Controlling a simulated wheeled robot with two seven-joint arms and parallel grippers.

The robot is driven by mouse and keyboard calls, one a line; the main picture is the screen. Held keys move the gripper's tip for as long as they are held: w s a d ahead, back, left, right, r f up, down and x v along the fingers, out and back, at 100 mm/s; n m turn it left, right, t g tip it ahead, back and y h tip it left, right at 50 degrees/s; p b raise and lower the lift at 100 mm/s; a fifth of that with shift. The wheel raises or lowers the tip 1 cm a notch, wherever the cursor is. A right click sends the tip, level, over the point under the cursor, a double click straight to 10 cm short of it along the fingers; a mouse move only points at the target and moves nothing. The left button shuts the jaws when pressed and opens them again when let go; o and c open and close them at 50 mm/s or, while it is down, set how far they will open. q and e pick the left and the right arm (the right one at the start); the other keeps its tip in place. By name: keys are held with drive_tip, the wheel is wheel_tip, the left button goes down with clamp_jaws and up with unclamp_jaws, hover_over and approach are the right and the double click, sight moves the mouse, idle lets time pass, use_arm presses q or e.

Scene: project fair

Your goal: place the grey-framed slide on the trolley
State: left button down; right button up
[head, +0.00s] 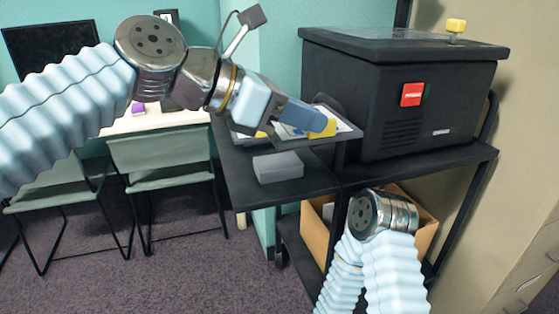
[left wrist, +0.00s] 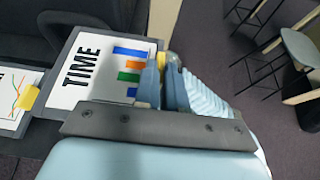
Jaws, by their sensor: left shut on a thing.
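My left gripper (head: 300,114) is shut on the yellow tab of a grey-framed slide (head: 349,130). In the left wrist view this slide (left wrist: 88,52) shows "TIME" and coloured bars, and the fingers (left wrist: 163,82) are at its right edge. It is over the black trolley (head: 240,188), left of the black machine; I cannot tell whether it touches anything below. A second slide with a line chart and yellow tab (left wrist: 12,112) lies beside it, partly cut off. My right arm is at the lower right; its gripper is out of sight.
A grey box (head: 278,167) sits at the trolley's front. A black machine (head: 390,95) with a red label fills its right side. A cardboard box (head: 313,232) is on the lower shelf. Green chairs (head: 160,155) and a desk stand at the left. Some trolley top is bare around the grey box.

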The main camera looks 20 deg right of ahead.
use_arm(q)
drive_tip(key=w+a+f+b, duration=0.1)
drive_tip(key=w+f, duration=0.1)
drive_tip(key=f, duration=0.1)
drive_tip(key=w+f+b, duration=0.1)
drive_tip(key=w+f, duration=0.1)
drive_tip(key=f, duration=0.1)
drive_tip(key=w+a+f+b, duration=0.1)
drive_tip(key=w+f, duration=0.1)
drive_tip(key=f, duration=0.1)
drive_tip(key=shift+a, duration=0.35)
drive_tip(key=shift+s+f, duration=0.1)
drive_tip(key=shift+f, duration=0.15)
drive_tip(key=shift+f, duration=0.15)
drive_tip(key=c, duration=1.2)
unclamp_jaws()
drive_tip(key=shift+r, duration=0.2)
drive_tip(key=p+v, duration=0.1)
drive_tip(key=v, duration=1.1)
